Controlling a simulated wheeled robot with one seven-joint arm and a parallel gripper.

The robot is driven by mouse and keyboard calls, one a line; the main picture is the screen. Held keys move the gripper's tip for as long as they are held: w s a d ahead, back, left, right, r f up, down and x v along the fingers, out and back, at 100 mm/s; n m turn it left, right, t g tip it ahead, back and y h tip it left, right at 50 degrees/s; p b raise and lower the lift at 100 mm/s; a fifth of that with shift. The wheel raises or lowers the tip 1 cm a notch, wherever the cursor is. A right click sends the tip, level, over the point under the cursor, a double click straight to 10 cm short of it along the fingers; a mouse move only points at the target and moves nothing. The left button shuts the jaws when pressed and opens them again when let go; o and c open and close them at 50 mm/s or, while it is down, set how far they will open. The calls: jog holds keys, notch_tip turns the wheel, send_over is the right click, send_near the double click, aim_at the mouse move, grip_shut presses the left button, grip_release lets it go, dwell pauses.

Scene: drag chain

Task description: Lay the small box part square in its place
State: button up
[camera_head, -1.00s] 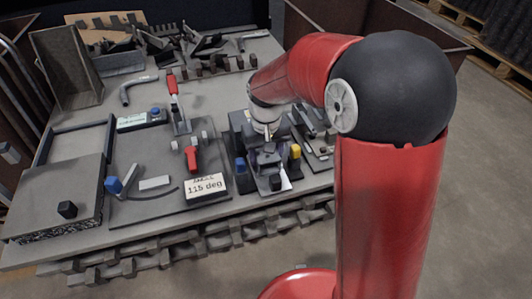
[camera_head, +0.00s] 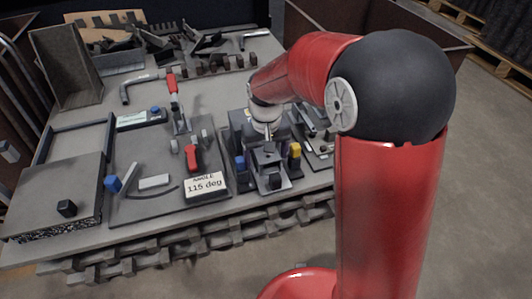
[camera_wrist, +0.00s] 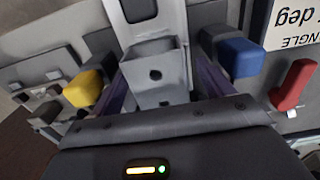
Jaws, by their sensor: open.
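The small box part (camera_wrist: 155,72) is a grey, open-topped metal box with a round hole in its near wall. It stands in a fixture (camera_wrist: 228,45) that has a blue knob on one side and a yellow knob on the other. My gripper (camera_wrist: 160,82) is open, with one finger on each side of the box. Whether either finger touches the box I cannot tell. In the head view my gripper (camera_head: 267,155) is over the fixture between the blue and yellow knobs. The box's underside and its seat are hidden.
Left of the fixture is a plate with a red-handled clamp (camera_head: 193,158) and a "115 deg" sign (camera_head: 206,185). Dark metal parts fill the table's back.

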jog(key=shift+r, duration=0.1)
notch_tip(320, 180, up, 8)
jog(key=shift+f+p, duration=0.15)
jog(key=shift+p, duration=0.75)
jog(key=s+d+r+m+t+p, duration=0.1)
jog(key=s+d+r+p, duration=0.3)
jog(key=s, duration=0.6)
jog(key=s+d+r+m+t+p, duration=0.2)
jog(key=s+d+r+t+p, duration=0.2)
jog(key=s+d+r, duration=0.5)
notch_tip(320, 180, up, 2)
jog(key=shift+s+d+r+t, duration=0.1)
jog(key=shift+s+d+t, duration=0.2)
jog(key=shift+s, duration=0.05)
